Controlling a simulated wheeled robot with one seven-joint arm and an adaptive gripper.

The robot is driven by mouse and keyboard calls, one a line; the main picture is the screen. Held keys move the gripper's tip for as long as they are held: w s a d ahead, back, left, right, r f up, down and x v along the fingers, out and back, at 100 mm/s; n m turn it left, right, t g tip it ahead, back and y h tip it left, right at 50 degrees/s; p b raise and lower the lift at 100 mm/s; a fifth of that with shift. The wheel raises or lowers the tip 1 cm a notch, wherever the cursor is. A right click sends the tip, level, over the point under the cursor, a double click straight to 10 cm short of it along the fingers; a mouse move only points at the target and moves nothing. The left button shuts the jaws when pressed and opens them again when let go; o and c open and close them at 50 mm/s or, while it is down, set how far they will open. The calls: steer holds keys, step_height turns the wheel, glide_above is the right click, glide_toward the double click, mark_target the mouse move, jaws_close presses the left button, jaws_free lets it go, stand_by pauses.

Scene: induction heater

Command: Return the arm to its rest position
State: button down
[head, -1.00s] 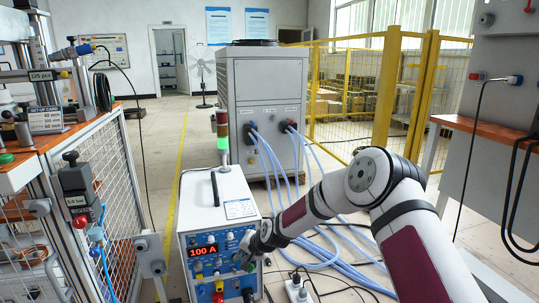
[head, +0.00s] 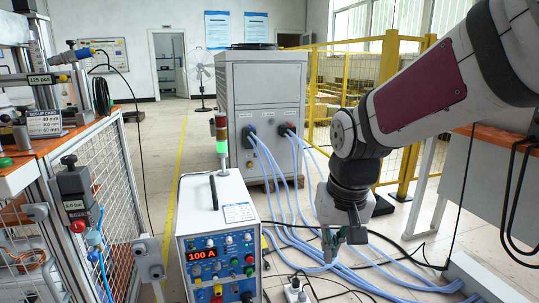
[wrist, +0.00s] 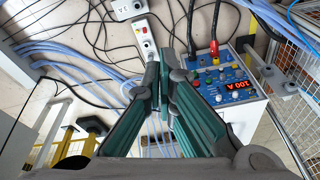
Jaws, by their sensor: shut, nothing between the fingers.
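My gripper (head: 332,240) hangs pointing down to the right of the white power unit (head: 217,225), apart from it and above the blue hoses. In the wrist view my gripper (wrist: 160,72) is shut, its green fingers together with nothing between them. My arm reaches in from the upper right of the head view. The power unit's front panel, with a red "100 A" display, knobs and buttons, also shows in the wrist view (wrist: 229,88).
A grey cabinet (head: 263,100) with blue hoses (head: 290,205) stands behind. A power strip (head: 296,291) and cables lie on the floor. A bench with a mesh guard (head: 120,190) is at left, an orange-topped table (head: 497,143) at right. A yellow fence (head: 330,90) stands behind my arm.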

steer(key=s+d+r+g, duration=0.1)
steer(key=s+d, duration=0.3)
steer(key=s, duration=1)
steer(key=s+d+r+g, duration=0.1)
steer(key=s+d, duration=0.3)
steer(key=s, duration=1.1)
step_height(320, 180, up, 37)
steer(key=t+p, duration=0.3)
steer(key=p, duration=3.2)
steer(key=shift+w+r+t, duration=0.2)
steer(key=shift+w+t, duration=0.1)
steer(key=shift+t, duration=0.1)
